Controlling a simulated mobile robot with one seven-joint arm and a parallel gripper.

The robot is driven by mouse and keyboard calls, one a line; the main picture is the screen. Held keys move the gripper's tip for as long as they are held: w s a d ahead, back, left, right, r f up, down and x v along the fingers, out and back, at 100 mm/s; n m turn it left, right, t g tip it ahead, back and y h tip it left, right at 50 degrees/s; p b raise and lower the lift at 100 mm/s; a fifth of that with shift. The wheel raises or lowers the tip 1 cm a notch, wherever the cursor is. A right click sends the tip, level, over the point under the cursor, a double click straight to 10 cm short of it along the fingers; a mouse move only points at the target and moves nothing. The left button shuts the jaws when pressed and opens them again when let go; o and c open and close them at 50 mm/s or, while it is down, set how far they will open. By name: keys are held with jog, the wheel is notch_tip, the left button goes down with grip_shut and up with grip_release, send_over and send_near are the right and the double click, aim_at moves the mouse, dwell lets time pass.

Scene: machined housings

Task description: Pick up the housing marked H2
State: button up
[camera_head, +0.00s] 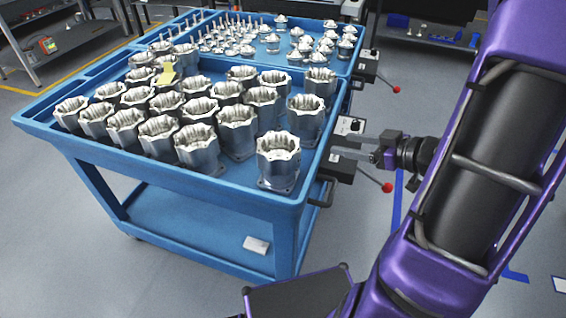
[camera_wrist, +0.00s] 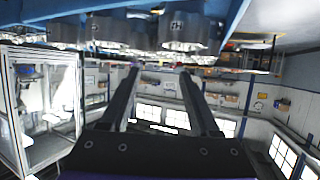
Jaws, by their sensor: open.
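Several silver machined housings stand upright on the blue cart's top tray (camera_head: 225,185). No H2 mark is readable on any of them in the head view. One housing (camera_head: 278,162) stands alone at the tray's near right corner. In the wrist view, which looks upside down, a nearby housing (camera_wrist: 184,32) carries a small dark mark that I cannot read for certain. My gripper (camera_head: 337,149) is open and empty, just off the cart's right side, with its fingers pointing left toward the cart. Its two parallel fingers also show in the wrist view (camera_wrist: 159,72), apart with nothing between them.
Black boxes with red-knobbed levers (camera_head: 388,187) stick out from the cart's right side, close to my gripper. Smaller metal parts (camera_head: 283,24) fill the far tray. The floor right of the cart is mostly clear.

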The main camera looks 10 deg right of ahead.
jog(key=b, duration=0.2)
send_near(294, 138)
jog(key=x, duration=0.4)
jog(key=b+x, duration=0.1)
jog(key=x, duration=0.4)
jog(key=shift+w, duration=0.1)
jog(key=shift+r, duration=0.1)
grip_shut()
dwell(0.9)
